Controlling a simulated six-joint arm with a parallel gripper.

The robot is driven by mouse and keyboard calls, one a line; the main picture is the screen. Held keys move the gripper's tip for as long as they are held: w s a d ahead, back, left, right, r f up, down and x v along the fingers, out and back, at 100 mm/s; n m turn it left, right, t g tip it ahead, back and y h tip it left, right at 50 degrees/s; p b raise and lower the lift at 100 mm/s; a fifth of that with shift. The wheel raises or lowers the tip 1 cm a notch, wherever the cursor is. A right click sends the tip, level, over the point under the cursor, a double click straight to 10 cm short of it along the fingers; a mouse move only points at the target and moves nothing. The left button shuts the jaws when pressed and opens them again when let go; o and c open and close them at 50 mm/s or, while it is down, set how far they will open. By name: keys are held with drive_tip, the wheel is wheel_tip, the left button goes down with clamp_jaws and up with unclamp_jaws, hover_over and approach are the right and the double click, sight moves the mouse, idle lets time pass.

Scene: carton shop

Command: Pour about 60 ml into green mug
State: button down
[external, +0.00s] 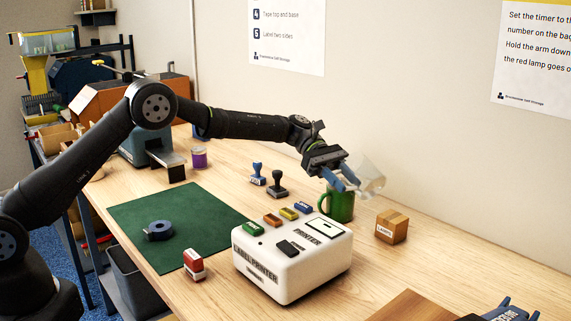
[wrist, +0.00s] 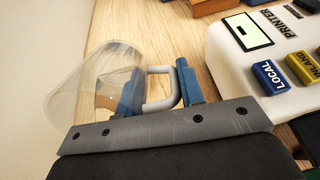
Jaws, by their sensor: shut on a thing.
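A clear jug (external: 372,176) is held tilted above and slightly right of the green mug (external: 340,206). The mug stands upright on the bench, its handle to the left, its top partly hidden by my gripper and the jug. My gripper (external: 349,179) has blue fingers shut on the jug's handle. In the wrist view the jug (wrist: 78,88) lies left of my gripper (wrist: 160,88), with its pale handle (wrist: 163,72) between the fingers. A brownish patch shows through the jug; I cannot tell whether it is liquid. No stream is visible. The mug does not show in the wrist view.
A small carton (external: 391,226) stands right of the mug. A white label printer (external: 292,268) with coloured blocks stands in front. Two stamps (external: 277,186) (external: 257,174) stand to the left. A green mat (external: 150,215) holds a dark tape roll (external: 159,230). The wall is close behind.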

drive_tip(key=shift+w+a+r+g+h, duration=0.25)
drive_tip(key=shift+w+g+h, duration=0.15)
idle(1.1)
drive_tip(key=shift+r, duration=0.1)
idle(0.6)
drive_tip(key=shift+s+d+f+t+y, duration=0.3)
drive_tip(key=shift+s+t+y, duration=0.1)
drive_tip(key=shift+s+t, duration=0.1)
drive_tip(key=shift+d+f+t+y, duration=0.1)
drive_tip(key=shift+f+t+y, duration=0.55)
drive_tip(key=shift+t+y, duration=0.2)
drive_tip(key=shift+s+d+r+t+y, duration=0.1)
drive_tip(key=shift+s+t+y, duration=0.1)
drive_tip(key=shift+t+y, duration=0.65)
drive_tip(key=shift+t, duration=0.3)
idle(0.5)
